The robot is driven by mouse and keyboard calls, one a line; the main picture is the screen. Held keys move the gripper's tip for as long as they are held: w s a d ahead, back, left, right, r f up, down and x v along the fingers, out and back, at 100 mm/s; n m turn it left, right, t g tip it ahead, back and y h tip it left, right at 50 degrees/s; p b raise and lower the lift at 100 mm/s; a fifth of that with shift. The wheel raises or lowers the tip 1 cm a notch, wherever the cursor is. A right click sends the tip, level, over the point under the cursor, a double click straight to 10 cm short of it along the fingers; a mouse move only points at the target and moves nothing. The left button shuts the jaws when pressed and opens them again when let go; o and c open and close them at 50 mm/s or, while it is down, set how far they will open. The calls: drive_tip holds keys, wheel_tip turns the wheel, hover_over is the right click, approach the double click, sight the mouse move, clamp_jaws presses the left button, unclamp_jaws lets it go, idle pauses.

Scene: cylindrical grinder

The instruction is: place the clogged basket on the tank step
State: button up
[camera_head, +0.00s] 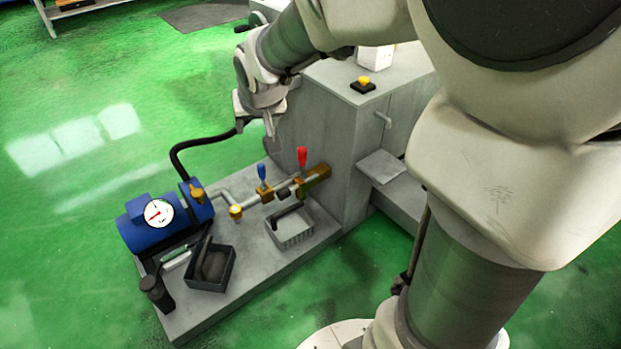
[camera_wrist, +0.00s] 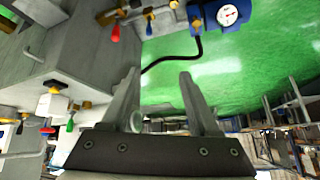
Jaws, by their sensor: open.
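My gripper (camera_head: 256,128) is open and empty, raised above the plinth behind the pipe valves; its two spread fingers also show in the wrist view (camera_wrist: 160,76). A light grey basket (camera_head: 292,231) with a black handle stands on the plinth in front of the valves. A black open box (camera_head: 210,279) with a dark lump in it stands to its left, near the plinth's front edge. I cannot tell for sure which is the clogged basket. A flat grey ledge (camera_head: 381,166) juts from the grey tank (camera_head: 318,130) and looks like the tank step; its top is bare.
A blue pump (camera_head: 135,235) with a white gauge and black hose (camera_head: 183,148) stands at the plinth's left. Valves with blue (camera_head: 261,171) and red (camera_head: 301,156) handles rise behind the grey basket. A black cylinder (camera_head: 156,293) stands at the front left corner.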

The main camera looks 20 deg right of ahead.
drive_tip(key=s+d+r+n, duration=0.1)
drive_tip(key=s+r, duration=0.1)
drive_tip(key=s, duration=1)
drive_tip(key=s+d+r+g, duration=0.1)
drive_tip(key=s+r, duration=0.1)
drive_tip(key=s, duration=0.9)
drive_tip(key=shift+s+d+r+n+g, duration=0.2)
drive_tip(key=shift+s+n+g, duration=0.1)
drive_tip(key=shift+s+n, duration=0.1)
drive_tip(key=shift+r, duration=0.1)
